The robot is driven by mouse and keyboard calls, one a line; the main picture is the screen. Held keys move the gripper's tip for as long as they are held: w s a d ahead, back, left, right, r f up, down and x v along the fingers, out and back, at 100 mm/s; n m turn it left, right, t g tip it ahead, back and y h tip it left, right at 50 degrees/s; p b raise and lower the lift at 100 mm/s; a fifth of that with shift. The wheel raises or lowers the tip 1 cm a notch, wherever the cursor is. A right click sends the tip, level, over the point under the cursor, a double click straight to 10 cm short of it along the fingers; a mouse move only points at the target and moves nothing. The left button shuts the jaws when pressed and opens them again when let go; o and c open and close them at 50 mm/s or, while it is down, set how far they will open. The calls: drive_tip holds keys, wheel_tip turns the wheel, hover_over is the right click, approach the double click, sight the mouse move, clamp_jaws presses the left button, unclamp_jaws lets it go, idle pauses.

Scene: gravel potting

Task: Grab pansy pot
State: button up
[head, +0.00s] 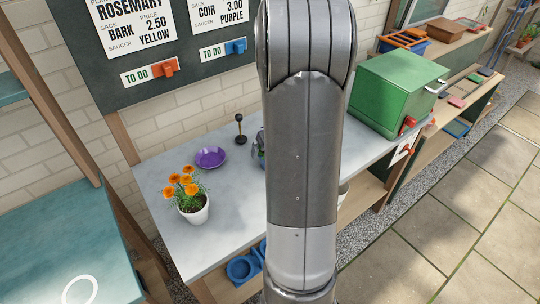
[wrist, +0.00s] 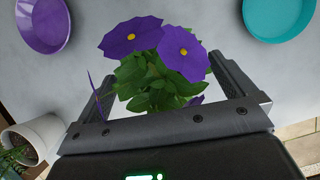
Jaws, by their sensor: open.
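The pansy (wrist: 158,62) has purple flowers with yellow centres and green leaves. In the wrist view it stands between the two fingers of my gripper (wrist: 163,72), which are spread apart on its left and right. The pansy's pot is hidden under the leaves and behind the gripper body, so I cannot tell whether the fingers touch it. In the head view my arm covers most of this spot; only a sliver of green and grey shows left of the arm.
A purple saucer (head: 210,158) and an orange-flowered white pot (head: 190,205) stand on the grey bench to the left. A teal saucer (wrist: 278,16) lies at the wrist view's upper right. A green box (head: 395,92) stands right of my arm. A chalkboard (head: 150,45) hangs behind.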

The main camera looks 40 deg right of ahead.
drive_tip(key=shift+x, duration=0.95)
drive_tip(key=shift+c, duration=0.6)
drive_tip(key=c, duration=1.1)
drive_tip(key=shift+r, duration=0.1)
